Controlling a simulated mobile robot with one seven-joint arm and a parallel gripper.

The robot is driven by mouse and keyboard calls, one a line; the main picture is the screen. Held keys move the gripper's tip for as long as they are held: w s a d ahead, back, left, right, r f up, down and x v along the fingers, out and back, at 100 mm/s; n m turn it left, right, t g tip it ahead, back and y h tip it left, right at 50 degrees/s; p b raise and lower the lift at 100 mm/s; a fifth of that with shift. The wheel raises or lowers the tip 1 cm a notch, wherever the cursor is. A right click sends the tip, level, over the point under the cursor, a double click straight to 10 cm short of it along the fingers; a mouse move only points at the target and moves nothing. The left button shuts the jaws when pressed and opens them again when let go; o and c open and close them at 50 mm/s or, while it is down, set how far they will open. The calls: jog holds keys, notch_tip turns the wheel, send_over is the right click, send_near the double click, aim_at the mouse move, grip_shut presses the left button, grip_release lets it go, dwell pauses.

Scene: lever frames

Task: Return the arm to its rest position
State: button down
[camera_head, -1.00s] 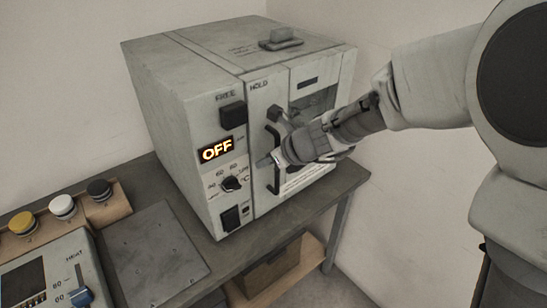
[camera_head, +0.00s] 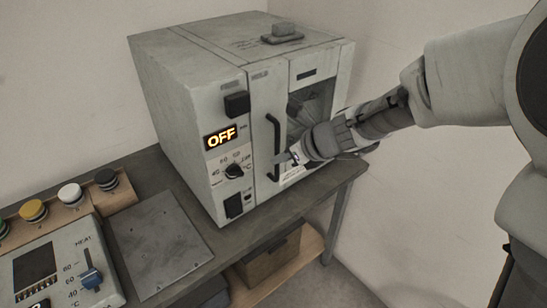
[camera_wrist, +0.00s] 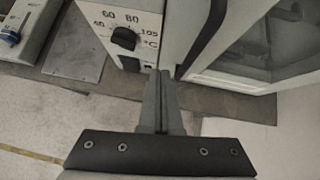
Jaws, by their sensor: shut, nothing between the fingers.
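My gripper (camera_head: 282,159) is in front of the lower part of a grey oven's door, close to the dark vertical door handle (camera_head: 274,140). In the wrist view my gripper's fingers (camera_wrist: 161,75) are together with nothing between them, below the dial (camera_wrist: 124,38) and beside the door edge. The grey oven (camera_head: 190,110) stands on the bench with its display (camera_head: 221,137) reading OFF. My arm comes in from the right. Whether the fingers touch the handle, I cannot tell.
A grey bench (camera_head: 240,233) carries the oven. A flat metal plate (camera_head: 158,245) and a control box (camera_head: 60,275) with a blue slider lie to the left, with coloured buttons (camera_head: 70,194) behind. A wooden box (camera_head: 268,257) sits on the shelf below. A wall is behind.

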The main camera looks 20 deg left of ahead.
jog(key=s+d+r+n+h+p, duration=0.1)
jog(key=s+d+r+n, duration=0.45)
jog(key=d, duration=0.25)
jog(key=s+d+r+n+h, duration=0.2)
jog(key=s+d+r+n, duration=0.3)
jog(key=d+n, duration=0.3)
jog(key=s+d+n+t+h, duration=0.1)
jog(key=s+d+n+h, duration=0.1)
jog(key=s+d+n, duration=0.2)
jog(key=s+d+r+n+h, duration=0.1)
jog(key=s+d+n+h, duration=0.2)
jog(key=d, duration=0.7)
jog(key=s+n, duration=0.2)
jog(key=shift+d+n+t, duration=0.35)
jog(key=shift+t, duration=0.05)
